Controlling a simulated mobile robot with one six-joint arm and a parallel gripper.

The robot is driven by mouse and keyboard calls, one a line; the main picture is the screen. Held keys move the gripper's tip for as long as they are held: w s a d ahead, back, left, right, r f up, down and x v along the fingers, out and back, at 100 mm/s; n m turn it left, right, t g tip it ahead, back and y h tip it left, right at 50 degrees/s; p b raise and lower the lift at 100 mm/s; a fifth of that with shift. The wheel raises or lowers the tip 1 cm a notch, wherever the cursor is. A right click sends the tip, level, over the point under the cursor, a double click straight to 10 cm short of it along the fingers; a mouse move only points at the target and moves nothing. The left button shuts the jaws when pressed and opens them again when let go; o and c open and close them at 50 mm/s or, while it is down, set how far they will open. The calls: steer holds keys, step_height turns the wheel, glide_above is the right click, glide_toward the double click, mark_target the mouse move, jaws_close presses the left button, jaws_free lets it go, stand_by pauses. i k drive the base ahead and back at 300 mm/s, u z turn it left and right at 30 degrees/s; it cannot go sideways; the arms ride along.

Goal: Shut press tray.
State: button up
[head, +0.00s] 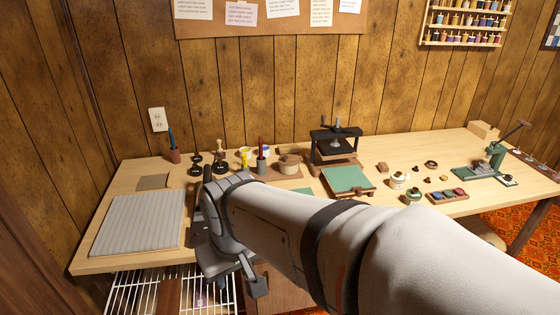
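A black press (336,138) with a screw handle on top stands at the back of the wooden table, right of centre. Its tray (348,180), with a green top and a wooden edge, sits pulled out in front of the press. A small wooden knob or pull shows at the tray's front edge. My gripper (232,275) is at the table's front edge, left of the tray and well apart from it. My grey arm crosses the lower right in front of it. Its fingers are partly hidden, so I cannot tell whether they are open.
A grey ribbed mat (139,222) lies at the left. Small pots, stamps and a brown lidded jar (289,165) stand left of the press. Small jars (398,181) and a tray of coloured pads (448,195) lie to its right. A white wire rack (130,290) is below the table.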

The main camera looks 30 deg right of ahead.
mark_target(345, 180)
steer(key=z, duration=2.75)
steer(key=i, duration=0.65)
steer(key=u, duration=1.4)
